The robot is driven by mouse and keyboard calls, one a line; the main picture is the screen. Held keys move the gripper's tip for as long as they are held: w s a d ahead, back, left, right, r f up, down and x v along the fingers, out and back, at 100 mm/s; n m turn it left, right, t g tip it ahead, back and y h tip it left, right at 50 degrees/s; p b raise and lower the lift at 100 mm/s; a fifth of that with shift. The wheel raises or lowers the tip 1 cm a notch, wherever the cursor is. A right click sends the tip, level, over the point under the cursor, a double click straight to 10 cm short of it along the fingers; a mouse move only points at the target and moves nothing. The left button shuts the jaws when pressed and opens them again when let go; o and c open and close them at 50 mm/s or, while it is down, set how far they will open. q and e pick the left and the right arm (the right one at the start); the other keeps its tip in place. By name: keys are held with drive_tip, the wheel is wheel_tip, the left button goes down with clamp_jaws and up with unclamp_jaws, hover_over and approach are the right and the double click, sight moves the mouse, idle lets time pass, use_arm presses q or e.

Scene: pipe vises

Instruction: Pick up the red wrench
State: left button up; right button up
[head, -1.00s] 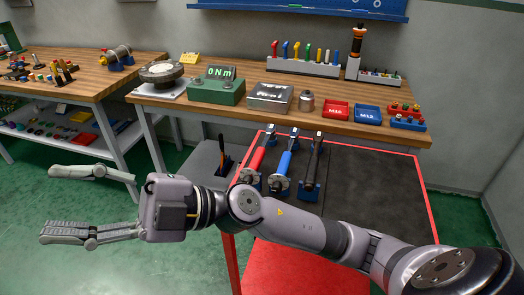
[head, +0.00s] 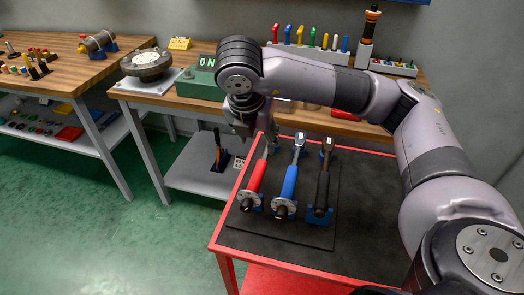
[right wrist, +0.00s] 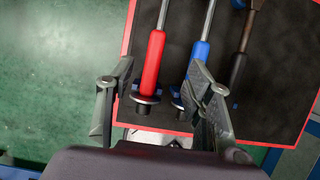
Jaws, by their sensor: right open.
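The red wrench (head: 255,178) lies at the left of a row of three on the red table's dark top, its red grip towards the near edge. Beside it lie the blue wrench (head: 289,182) and the black wrench (head: 322,188). My right gripper (head: 247,132) points down near the red wrench's far end in the head view and hides part of it. In the right wrist view my right gripper (right wrist: 158,80) is open, with the red wrench's grip (right wrist: 152,62) showing between its fingers. The right finger overlaps the blue wrench (right wrist: 199,55). My left gripper is out of view.
The workbench behind holds a green torque display (head: 200,82), a row of coloured tools (head: 310,50) and a dark round fixture (head: 147,64), partly behind my right arm. The dark table top (head: 365,215) is clear right of the wrenches.

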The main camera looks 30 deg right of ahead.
approach(261, 163)
drive_tip(key=shift+s+d+f+p, duration=0.15)
drive_tip(key=shift+d+f+p, duration=0.1)
drive_tip(key=shift+f, duration=0.2)
drive_tip(key=shift+s+d+f+p, duration=0.15)
drive_tip(key=shift+f+p, duration=0.05)
drive_tip(key=shift+f, duration=0.25)
drive_tip(key=x, duration=0.3)
drive_tip(key=shift+w+d+f, duration=0.1)
drive_tip(key=shift+w+f, duration=0.1)
drive_tip(key=shift+p+x, duration=0.4)
drive_tip(key=shift+x, duration=0.55)
drive_tip(key=shift+w+f, duration=0.2)
drive_tip(key=shift+f, duration=0.1)
drive_tip(key=x, duration=0.2)
drive_tip(key=p+x, duration=0.1)
drive_tip(key=shift+w+f, duration=0.3)
drive_tip(key=shift+w+d+f, duration=0.1)
drive_tip(key=shift+f, duration=0.25)
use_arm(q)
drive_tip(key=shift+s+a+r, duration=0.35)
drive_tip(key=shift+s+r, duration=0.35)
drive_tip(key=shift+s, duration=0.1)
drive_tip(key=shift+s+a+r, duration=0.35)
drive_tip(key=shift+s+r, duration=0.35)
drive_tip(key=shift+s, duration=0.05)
use_arm(e)
clamp_jaws()
drive_tip(key=shift+r, duration=0.1)
